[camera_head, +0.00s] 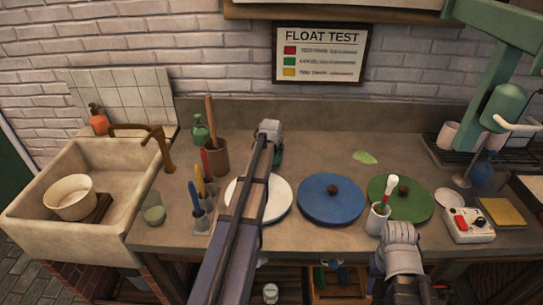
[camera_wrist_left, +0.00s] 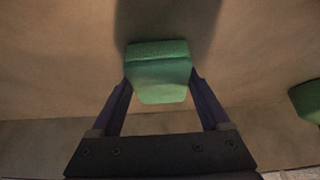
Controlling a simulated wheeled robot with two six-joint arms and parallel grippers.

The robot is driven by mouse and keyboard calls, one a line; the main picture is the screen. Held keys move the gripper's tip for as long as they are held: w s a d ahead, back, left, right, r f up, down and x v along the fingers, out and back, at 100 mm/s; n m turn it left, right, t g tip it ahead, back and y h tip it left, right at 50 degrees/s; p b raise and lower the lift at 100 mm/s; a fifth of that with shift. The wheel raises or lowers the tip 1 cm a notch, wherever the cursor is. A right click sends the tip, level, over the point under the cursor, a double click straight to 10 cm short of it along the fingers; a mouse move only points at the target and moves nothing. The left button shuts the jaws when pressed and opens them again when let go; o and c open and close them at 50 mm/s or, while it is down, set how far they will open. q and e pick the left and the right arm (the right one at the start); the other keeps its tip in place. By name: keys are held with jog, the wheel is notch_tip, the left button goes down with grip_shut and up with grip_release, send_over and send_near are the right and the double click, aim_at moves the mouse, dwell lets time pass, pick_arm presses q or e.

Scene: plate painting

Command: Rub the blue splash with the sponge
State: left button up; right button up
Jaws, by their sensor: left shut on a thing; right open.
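A green block-shaped sponge (camera_wrist_left: 160,75) is held between the two fingers of my left gripper (camera_wrist_left: 161,84), over the brown counter in the left wrist view. In the head view my left gripper (camera_head: 270,130) is over the back of the counter, and a bit of the sponge (camera_head: 278,157) shows beside it. I see no blue splash in either view; my left arm covers part of the counter. A light green splash (camera_head: 365,157) lies on the counter to the right. My right gripper (camera_head: 400,234) is open at the front edge, near a white cup (camera_head: 377,218).
A white plate (camera_head: 278,200), a blue plate (camera_head: 332,200) and a green plate (camera_head: 414,205) stand along the counter's front. A brown pot (camera_head: 217,156) and a green bottle (camera_head: 200,130) stand at left. A sink (camera_head: 110,215) is far left. The back middle is mostly clear.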

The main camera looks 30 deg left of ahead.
pick_arm(q)
jog(key=shift+w+a, duration=0.4)
jog(key=shift+w, duration=0.3)
jog(key=shift+w+a, duration=0.35)
jog(key=shift+w, duration=0.35)
jog(key=shift+w+a, duration=0.4)
jog(key=shift+w, duration=0.35)
jog(key=shift+w+a, duration=0.4)
jog(key=shift+w, duration=0.35)
jog(key=shift+w+d+f, duration=0.1)
jog(key=shift+w+d, duration=0.2)
jog(key=shift+d, duration=0.4)
jog(key=shift+w+d+f, duration=0.1)
jog(key=shift+w+d, duration=0.15)
jog(key=shift+d, duration=0.4)
jog(key=shift+s+d, duration=0.1)
